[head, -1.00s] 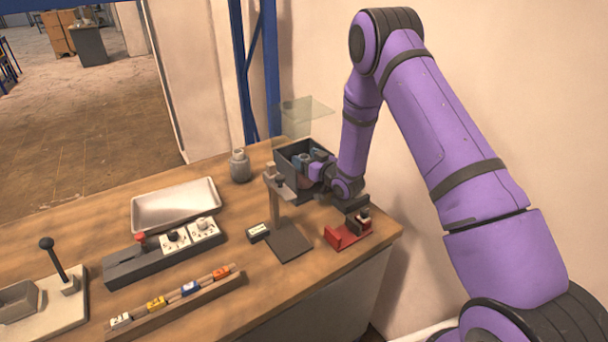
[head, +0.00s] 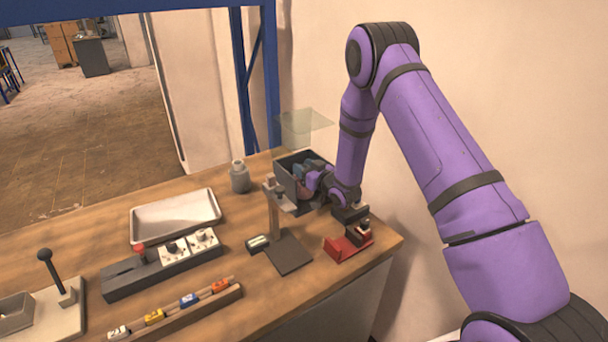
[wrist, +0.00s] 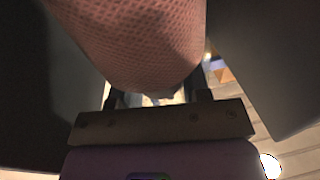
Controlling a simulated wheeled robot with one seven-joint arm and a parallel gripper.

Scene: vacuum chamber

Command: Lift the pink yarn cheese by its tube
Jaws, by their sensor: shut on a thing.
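The pink yarn cheese (wrist: 130,40) fills the upper middle of the wrist view, its criss-cross winding close to the camera. In the head view only a small pinkish patch (head: 303,189) shows beside my gripper, at the dark open box (head: 287,178). My gripper (wrist: 155,98) is shut on the yarn cheese, below its rounded end in the wrist view. A pale bit shows between the fingers, probably the tube, but the grip itself is mostly hidden. In the head view my gripper (head: 312,181) is at the box opening; I cannot tell whether the cheese is clear of the box floor.
A clear panel (head: 303,120) stands above the box. A grey stand (head: 274,215) is close in front, a red fixture (head: 345,245) to the right, and a grey canister (head: 239,177) to the left. A metal tray (head: 175,215) lies further left.

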